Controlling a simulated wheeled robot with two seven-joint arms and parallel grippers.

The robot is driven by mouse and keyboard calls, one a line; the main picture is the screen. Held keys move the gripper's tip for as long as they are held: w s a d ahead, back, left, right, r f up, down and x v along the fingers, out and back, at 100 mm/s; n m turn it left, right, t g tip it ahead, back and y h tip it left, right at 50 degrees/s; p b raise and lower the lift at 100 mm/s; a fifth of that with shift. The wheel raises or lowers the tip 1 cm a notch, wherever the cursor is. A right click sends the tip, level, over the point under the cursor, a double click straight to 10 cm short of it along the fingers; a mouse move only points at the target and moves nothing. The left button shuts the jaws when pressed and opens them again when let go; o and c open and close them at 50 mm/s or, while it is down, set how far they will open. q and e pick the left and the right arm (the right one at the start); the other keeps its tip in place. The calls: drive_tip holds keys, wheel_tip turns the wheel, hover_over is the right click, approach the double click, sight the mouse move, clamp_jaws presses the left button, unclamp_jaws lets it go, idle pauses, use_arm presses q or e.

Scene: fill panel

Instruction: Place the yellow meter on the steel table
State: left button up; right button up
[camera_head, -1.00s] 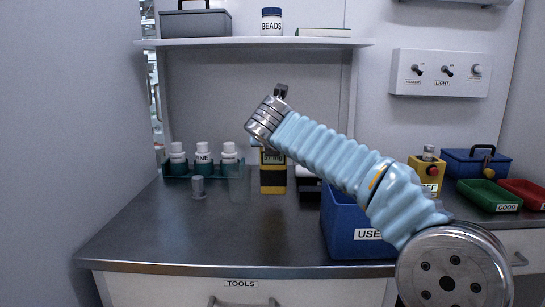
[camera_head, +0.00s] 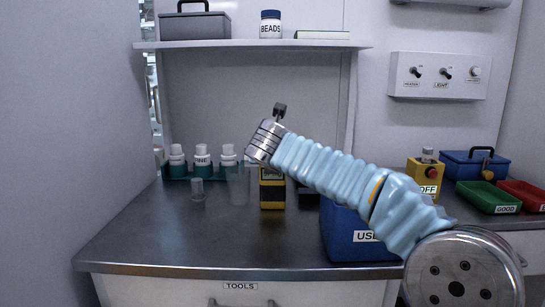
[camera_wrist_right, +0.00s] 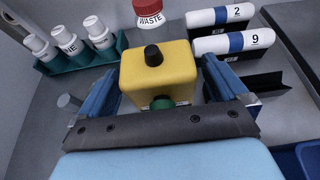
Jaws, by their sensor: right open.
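The yellow meter (camera_head: 272,197) stands upright on the steel table (camera_head: 170,235), its upper part covered by my right arm. In the right wrist view the meter (camera_wrist_right: 158,72) shows from above, with a black knob on top and a green part on its near side. My right gripper (camera_wrist_right: 160,92) is open, its two blue fingers on either side of the meter with small gaps. In the head view the fingers are hidden behind my wrist. My left gripper is out of view.
A clear beaker (camera_head: 238,186) and a small metal weight (camera_head: 198,191) stand left of the meter. A teal rack with white-capped bottles (camera_head: 202,158) is behind them. A blue bin (camera_head: 345,235) is at the right. The table's front left is clear.

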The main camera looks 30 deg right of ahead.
drive_tip(key=b+v, duration=0.1)
drive_tip(key=v, duration=1.1)
drive_tip(key=shift+r, duration=0.2)
